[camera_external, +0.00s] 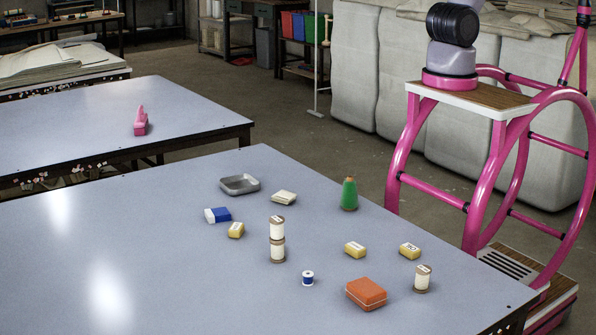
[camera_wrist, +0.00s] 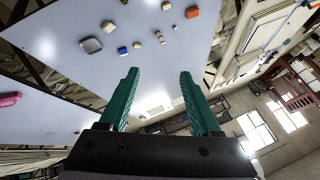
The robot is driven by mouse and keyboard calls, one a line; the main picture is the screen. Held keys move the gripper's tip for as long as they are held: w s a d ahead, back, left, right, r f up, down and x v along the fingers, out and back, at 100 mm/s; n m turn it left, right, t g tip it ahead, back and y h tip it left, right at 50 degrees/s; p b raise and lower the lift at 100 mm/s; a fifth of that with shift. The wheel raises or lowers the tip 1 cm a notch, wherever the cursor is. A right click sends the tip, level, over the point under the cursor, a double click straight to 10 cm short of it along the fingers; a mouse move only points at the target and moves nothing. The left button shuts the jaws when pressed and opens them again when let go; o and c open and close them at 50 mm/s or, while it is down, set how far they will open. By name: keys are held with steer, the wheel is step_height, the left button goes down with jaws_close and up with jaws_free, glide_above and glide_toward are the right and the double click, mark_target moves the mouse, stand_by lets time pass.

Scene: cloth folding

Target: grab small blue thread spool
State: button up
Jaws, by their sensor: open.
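The small blue thread spool (camera_external: 308,278) stands upright on the near table, with a white top and a blue band of thread. It is in front of two stacked cream spools (camera_external: 277,240) and left of the orange box (camera_external: 366,293). In the wrist view a tiny dark blue and white thing (camera_wrist: 176,27) near the top may be this spool, but it is too small to be sure. My gripper (camera_wrist: 158,75) shows in the wrist view with its two green fingers apart and nothing between them. It is well away from the table objects. The external view does not show my gripper.
The table's left part is clear. A second table (camera_external: 80,115) stands behind.

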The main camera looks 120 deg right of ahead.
steer(key=w+a+f+m+g+y, duration=0.1)
steer(key=w+a+f+m+y, duration=0.2)
steer(key=w+a+f, duration=0.5)
steer(key=w+a+f+m+g+y, duration=0.2)
steer(key=w+f, duration=0.2)
steer(key=w, duration=0.9)
steer(key=w+a+f+m+g+y, duration=0.1)
steer(key=w+a+f+m+y, duration=0.2)
steer(key=w+a+f, duration=0.5)
steer(key=w+d+f+m+t+y, duration=0.15)
steer(key=w+f+m, duration=0.45)
steer(key=w+f, duration=0.6)
steer(key=m+t, duration=0.3)
steer(key=m, duration=0.3)
glide_toward(308, 274)
steer(key=shift+s+a+r+h, duration=0.1)
steer(key=shift+r+h, duration=0.1)
steer(key=shift+r, duration=0.2)
steer(key=shift+s+a+r+h, duration=0.1)
steer(key=shift+r+h, duration=0.05)
steer(key=shift+r, duration=0.25)
steer(key=shift+f+m+t, duration=0.25)
steer(key=shift+f+m, duration=0.05)
steer(key=x, duration=1)
steer(key=shift+w+a+f, duration=0.1)
steer(key=shift+a+f, duration=0.05)
steer(key=shift+f, duration=0.1)
jaws_close()
